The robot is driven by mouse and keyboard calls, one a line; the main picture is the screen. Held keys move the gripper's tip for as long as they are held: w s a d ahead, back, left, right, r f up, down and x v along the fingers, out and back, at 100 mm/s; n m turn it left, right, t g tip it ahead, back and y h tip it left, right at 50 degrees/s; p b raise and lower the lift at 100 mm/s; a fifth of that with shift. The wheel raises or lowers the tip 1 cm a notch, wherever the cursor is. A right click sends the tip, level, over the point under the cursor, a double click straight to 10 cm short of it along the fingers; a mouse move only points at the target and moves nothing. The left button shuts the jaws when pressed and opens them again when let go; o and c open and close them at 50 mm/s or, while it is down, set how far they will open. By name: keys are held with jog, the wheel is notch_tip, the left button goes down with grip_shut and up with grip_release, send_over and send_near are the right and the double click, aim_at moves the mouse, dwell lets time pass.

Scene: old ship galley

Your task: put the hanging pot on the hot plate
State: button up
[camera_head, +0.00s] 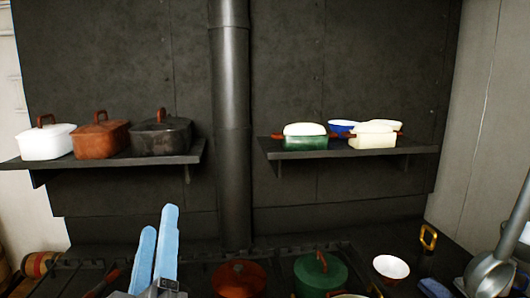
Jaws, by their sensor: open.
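My gripper (158,226) is at the lower left, with two light blue fingers pointing up. It is open, and I see nothing between the fingers. A grey metal vessel with a long handle (491,273) hangs at the right edge, partly cut off; it may be the hanging pot, but it could be a ladle. It is far to the right of my gripper. The dark stove top (373,257) runs along the bottom, mostly cut off. I cannot tell which part of it is the hot plate.
A red lidded pot (238,278), a green lidded pot (321,272) and a white bowl (391,268) stand along the bottom. The left shelf (110,163) and right shelf (345,151) hold several pots and dishes. A vertical pipe (232,130) stands between the shelves.

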jog(key=s+d+r+m+t+h, duration=0.3)
jog(key=d+r+m, duration=0.3)
jog(key=d+r, duration=0.2)
jog(key=s+d+r+m+t+h, duration=0.3)
jog(key=d+r+m, duration=0.4)
jog(key=r, duration=0.5)
jog(key=shift+s+d+r, duration=0.2)
jog(key=shift+s+d, duration=0.4)
jog(key=shift+s, duration=0.05)
